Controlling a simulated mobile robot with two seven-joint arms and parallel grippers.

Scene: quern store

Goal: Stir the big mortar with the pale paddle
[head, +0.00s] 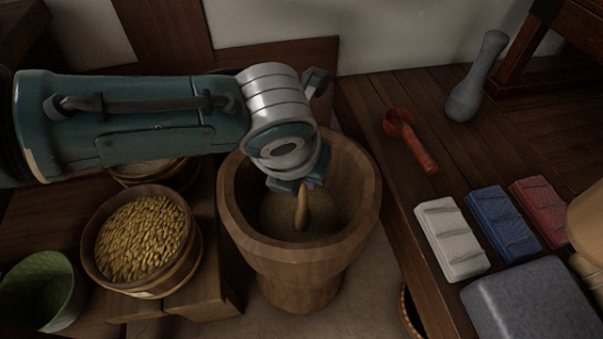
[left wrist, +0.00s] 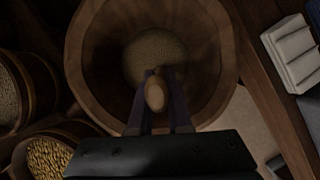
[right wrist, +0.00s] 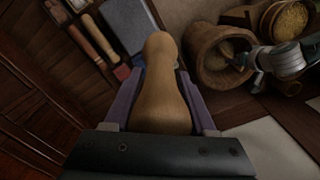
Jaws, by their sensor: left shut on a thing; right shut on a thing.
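The big mortar (head: 308,274) is a wide wooden tub with coarse grain meal (head: 275,212) in its bottom. My left gripper (head: 296,186) reaches into its mouth, shut on the pale paddle (head: 303,207). The paddle's rounded end shows between the fingers in the left wrist view (left wrist: 155,95); its lower end is hard to make out against the meal. My right gripper (right wrist: 157,85) is shut on a pale, rounded wooden piece (right wrist: 162,85), which also shows at the head view's right edge (head: 586,232). The mortar stands beyond it in the right wrist view (right wrist: 214,75).
Left of the mortar are a tub of golden grain (head: 140,240) and a green bowl (head: 45,295). On the right bench lie a red scoop (head: 410,140), a grey pestle (head: 476,80), white (head: 452,238), blue (head: 502,222) and red (head: 541,205) blocks, and a grey slab (head: 530,305).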

